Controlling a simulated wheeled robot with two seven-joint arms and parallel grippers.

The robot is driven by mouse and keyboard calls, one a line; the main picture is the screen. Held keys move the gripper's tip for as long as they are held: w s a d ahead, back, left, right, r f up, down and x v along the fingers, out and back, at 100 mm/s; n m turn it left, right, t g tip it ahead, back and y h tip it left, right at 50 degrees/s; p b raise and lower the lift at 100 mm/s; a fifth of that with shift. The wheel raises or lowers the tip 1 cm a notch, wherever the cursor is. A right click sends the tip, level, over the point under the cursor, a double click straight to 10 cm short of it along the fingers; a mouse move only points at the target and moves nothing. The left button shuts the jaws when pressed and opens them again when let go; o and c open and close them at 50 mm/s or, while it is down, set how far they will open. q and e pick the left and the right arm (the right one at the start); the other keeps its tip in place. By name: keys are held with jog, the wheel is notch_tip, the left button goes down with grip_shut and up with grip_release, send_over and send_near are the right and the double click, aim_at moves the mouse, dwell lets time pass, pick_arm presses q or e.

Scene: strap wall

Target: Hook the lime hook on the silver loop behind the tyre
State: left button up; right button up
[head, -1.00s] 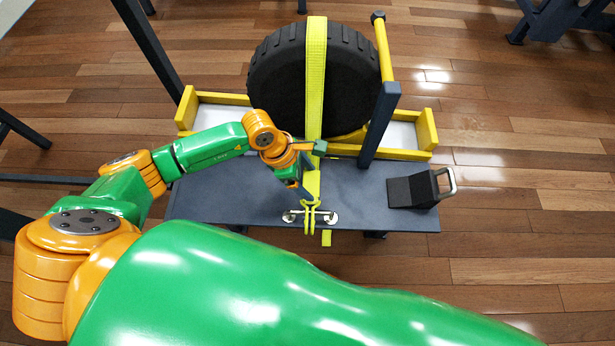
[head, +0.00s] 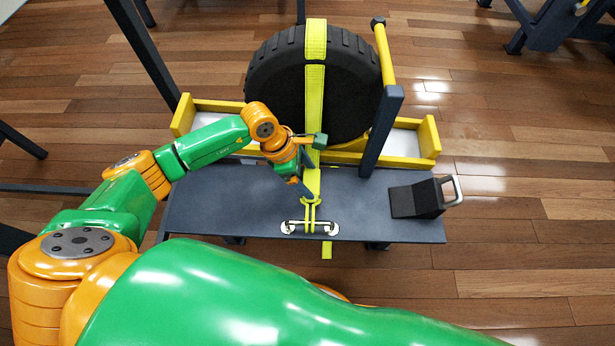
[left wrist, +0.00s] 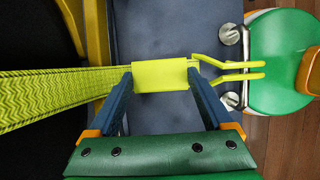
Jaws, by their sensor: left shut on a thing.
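A lime strap (head: 315,75) runs down the face of the black tyre (head: 352,90). The lime hook (head: 311,207), two-pronged, is at its lower end. The hook's prongs (left wrist: 235,71) cross the silver loop (head: 293,227) on the near side of the tyre; its round mount (left wrist: 229,34) shows in the left wrist view. I cannot tell whether the prongs catch the bar or only lie over it. My left gripper (head: 303,190) is shut on the lime block (left wrist: 160,75) at the hook's base. My right gripper is out of view.
The loop sits near the front edge of a dark grey bench (head: 225,205). A dark block with a silver handle (head: 415,198) stands on its right. A yellow-edged tray (head: 225,104) and a dark post (head: 380,130) flank the tyre. The bench's left part is clear.

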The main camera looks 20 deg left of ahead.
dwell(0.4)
pick_arm(q)
jog(key=o, duration=1.3)
jog(key=shift+c, duration=0.2)
